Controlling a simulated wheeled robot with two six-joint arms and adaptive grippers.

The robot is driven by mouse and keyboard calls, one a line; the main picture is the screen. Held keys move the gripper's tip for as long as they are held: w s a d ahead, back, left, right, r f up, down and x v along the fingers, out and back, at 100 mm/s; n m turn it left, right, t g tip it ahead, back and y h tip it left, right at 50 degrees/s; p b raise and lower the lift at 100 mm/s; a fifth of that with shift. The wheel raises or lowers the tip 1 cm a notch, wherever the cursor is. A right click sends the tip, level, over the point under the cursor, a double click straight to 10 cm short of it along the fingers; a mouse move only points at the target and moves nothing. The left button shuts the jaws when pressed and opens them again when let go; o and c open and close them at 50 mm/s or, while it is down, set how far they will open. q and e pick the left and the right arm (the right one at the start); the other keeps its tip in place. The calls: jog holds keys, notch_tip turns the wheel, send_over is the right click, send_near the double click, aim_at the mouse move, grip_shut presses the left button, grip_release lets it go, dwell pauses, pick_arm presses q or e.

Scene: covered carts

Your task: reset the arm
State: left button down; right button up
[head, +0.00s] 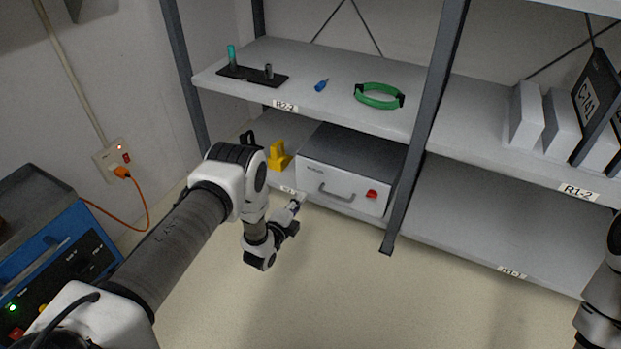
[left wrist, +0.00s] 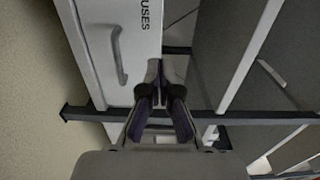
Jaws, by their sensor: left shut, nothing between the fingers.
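My left arm reaches in from the left in the head view. Its gripper (head: 296,203) hangs in front of the lower left shelf, near the front of a grey and white box. In the left wrist view the fingers (left wrist: 161,72) are together with nothing between them. They show in front of the white box face (left wrist: 122,40), which has a handle and partly visible lettering reading "USES". Only links of my right arm show at the right edge of the head view; its gripper is out of sight.
The box (head: 350,165) with a red knob and a yellow part (head: 279,156) stand on the lower shelf. A green ring (head: 379,96), a blue item (head: 321,85) and a black rack (head: 252,76) are above. A blue unit (head: 55,262) stands left. Floor ahead is clear.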

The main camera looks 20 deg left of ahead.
pick_arm(q)
notch_tip(320, 180, up, 5)
jog(key=w+d+p, duration=0.1)
jog(key=d, duration=0.1)
jog(key=s+d+f+n+g+p, duration=0.15)
jog(key=s+n+g, duration=0.45)
jog(key=s, duration=0.8)
jog(key=s+d+f+n+g, duration=0.25)
jog(key=s+n+g, duration=0.35)
jog(key=s, duration=0.8)
jog(key=s+d+f+n+g+p, duration=0.1)
jog(key=s+f+n+g, duration=0.35)
jog(key=s, duration=0.95)
notch_tip(320, 180, up, 39)
jog(key=n+g+p, duration=0.1)
jog(key=n+p, duration=0.1)
jog(key=p, duration=3.5)
jog(key=shift+w+r+y, duration=0.2)
jog(key=shift+y, duration=0.1)
jog(key=shift+g+p, duration=0.25)
jog(key=shift+p, duration=0.05)
